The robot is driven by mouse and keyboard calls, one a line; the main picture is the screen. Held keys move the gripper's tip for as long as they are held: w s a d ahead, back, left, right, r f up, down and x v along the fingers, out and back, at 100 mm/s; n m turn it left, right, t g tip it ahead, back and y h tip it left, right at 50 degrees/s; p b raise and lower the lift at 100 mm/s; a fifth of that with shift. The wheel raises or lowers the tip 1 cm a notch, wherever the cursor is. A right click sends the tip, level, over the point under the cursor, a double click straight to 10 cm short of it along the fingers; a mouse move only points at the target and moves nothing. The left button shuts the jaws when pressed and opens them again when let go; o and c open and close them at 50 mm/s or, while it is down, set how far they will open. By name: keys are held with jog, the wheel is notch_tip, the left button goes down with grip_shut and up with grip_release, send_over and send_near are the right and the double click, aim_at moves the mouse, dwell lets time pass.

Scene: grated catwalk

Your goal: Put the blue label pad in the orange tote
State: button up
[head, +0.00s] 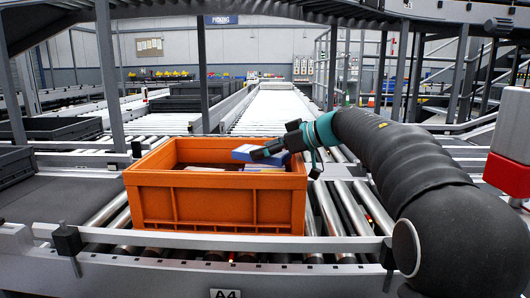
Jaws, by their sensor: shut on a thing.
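The orange tote (220,208) stands on the roller conveyor in the middle of the head view. My gripper (262,153) reaches in from the right, over the tote's right rear part. It is shut on the blue label pad (246,151), which shows a blue top and a pale side edge. The pad is at about the height of the tote's back rim; I cannot tell whether it touches anything below. The fingertips are small and partly merge with the pad. Pale flat items (204,168) show inside the tote; its floor is hidden by the front wall.
Metal rails (240,244) run along the conveyor's front, with a label reading A4 below. Bare rollers (345,205) lie right of the tote. Dark trays (50,128) stand at the left. A red and white box (508,172) is at the right edge.

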jog(key=shift+f+p, duration=0.35)
jog(key=shift+f, duration=0.2)
jog(key=o, duration=1.2)
jog(key=shift+r+b, duration=0.5)
jog(key=p+v, duration=0.1)
jog(key=v, duration=1.1)
jog(key=shift+r+p, duration=0.15)
jog(key=shift+p, duration=0.15)
